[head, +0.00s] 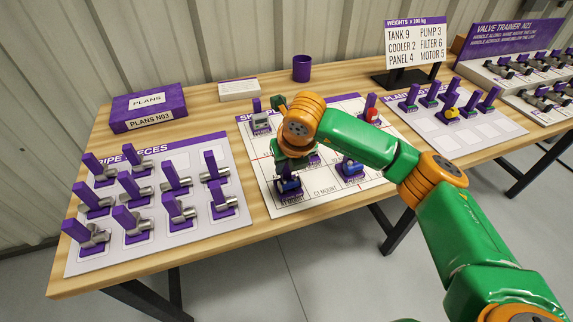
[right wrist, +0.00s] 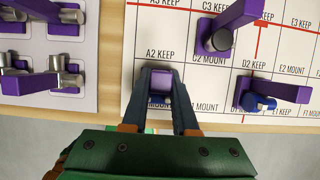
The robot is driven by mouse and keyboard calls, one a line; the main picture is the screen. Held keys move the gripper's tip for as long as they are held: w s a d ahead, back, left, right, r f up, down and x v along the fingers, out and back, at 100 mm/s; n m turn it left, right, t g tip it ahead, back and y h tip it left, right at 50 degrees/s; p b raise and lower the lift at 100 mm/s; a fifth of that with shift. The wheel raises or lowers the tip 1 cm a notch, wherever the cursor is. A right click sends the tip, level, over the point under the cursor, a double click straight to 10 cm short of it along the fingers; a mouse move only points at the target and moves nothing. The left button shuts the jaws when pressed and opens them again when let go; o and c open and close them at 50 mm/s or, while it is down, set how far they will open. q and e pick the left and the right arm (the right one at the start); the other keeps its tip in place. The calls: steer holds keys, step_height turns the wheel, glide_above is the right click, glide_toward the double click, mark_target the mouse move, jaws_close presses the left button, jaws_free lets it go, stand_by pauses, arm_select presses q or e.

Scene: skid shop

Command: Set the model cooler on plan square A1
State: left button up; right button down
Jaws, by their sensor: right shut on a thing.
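My right gripper (head: 288,177) is over the near left corner of the plan sheet (head: 267,178), at the square marked A1 mount. In the right wrist view its two dark fingers (right wrist: 160,82) are shut on the purple handle of a small model, taken as the model cooler (right wrist: 160,99). The handle shows end-on and hides most of the body. The model is just below the A2 keep label. I cannot tell whether its base touches the sheet. My left gripper is out of view.
A blue model with a purple handle (right wrist: 275,91) stands to the right, near D1. A grey model (right wrist: 218,40) stands farther back, near C2. The pipe pieces board (head: 148,248) lies to the left. Another board (head: 478,132) with several models lies right. Bare wood (head: 215,120) shows behind.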

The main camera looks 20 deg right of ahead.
steer(key=shift+f, duration=0.15)
steer(key=c, duration=0.6)
jaws_free()
steer(key=shift+r, duration=0.65)
step_height(320, 180, up, 7)
steer(key=p, duration=0.5)
steer(key=shift+r, duration=0.1)
